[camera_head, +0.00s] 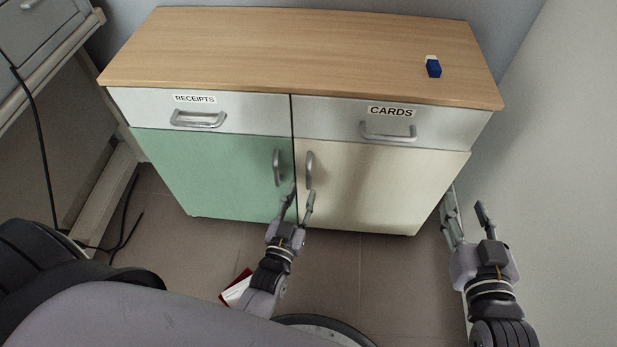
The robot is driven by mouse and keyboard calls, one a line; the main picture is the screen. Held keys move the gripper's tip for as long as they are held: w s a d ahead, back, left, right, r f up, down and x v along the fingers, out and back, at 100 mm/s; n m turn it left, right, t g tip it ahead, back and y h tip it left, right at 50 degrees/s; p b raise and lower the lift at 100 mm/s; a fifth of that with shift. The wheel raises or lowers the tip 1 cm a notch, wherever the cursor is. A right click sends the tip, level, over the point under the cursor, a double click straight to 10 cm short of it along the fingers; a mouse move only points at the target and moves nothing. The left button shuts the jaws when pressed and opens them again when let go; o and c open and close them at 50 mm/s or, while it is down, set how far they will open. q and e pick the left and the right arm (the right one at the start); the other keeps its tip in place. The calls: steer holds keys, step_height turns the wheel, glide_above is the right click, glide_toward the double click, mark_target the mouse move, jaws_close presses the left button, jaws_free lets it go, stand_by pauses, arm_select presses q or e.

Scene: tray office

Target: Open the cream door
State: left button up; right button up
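The cream door (385,185) is the lower right front of the wooden-topped cabinet and looks shut. Its grey vertical handle (309,170) is near its left edge. My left gripper (299,196) is open, its fingertips pointing up just below the cream door's handle, close to the seam between the doors. I cannot tell whether it touches the cabinet front. My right gripper (464,215) is open and empty, to the right of the cabinet near the wall.
The green door (215,172) with its handle (277,167) is left of the cream door. Above are the RECEIPTS drawer (150,108) and the CARDS drawer (330,117). A blue eraser (433,69) lies on the cabinet top (290,50). A red and white item (237,288) lies on the floor.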

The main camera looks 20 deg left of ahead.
mark_target(308, 178)
arm_select(q)
steer(key=w+b, duration=0.1)
steer(key=w, duration=0.2)
steer(key=shift+w+a, duration=0.15)
steer(key=shift+w, duration=0.25)
steer(key=w+b, duration=0.1)
steer(key=w, duration=0.1)
steer(key=shift+w, duration=0.3)
steer(key=shift+w+a+b, duration=0.1)
steer(key=shift+w+b, duration=0.2)
steer(key=shift+b, duration=0.05)
arm_select(e)
step_height(308, 178, up, 13)
steer(key=a+t+y, duration=0.1)
steer(key=t+y, duration=0.1)
steer(key=t, duration=0.5)
steer(key=shift+s+a+f+t+y, duration=0.15)
steer(key=shift+s+a+t+y, duration=0.15)
steer(key=shift+s+t+y, duration=0.1)
arm_select(q)
jaws_close()
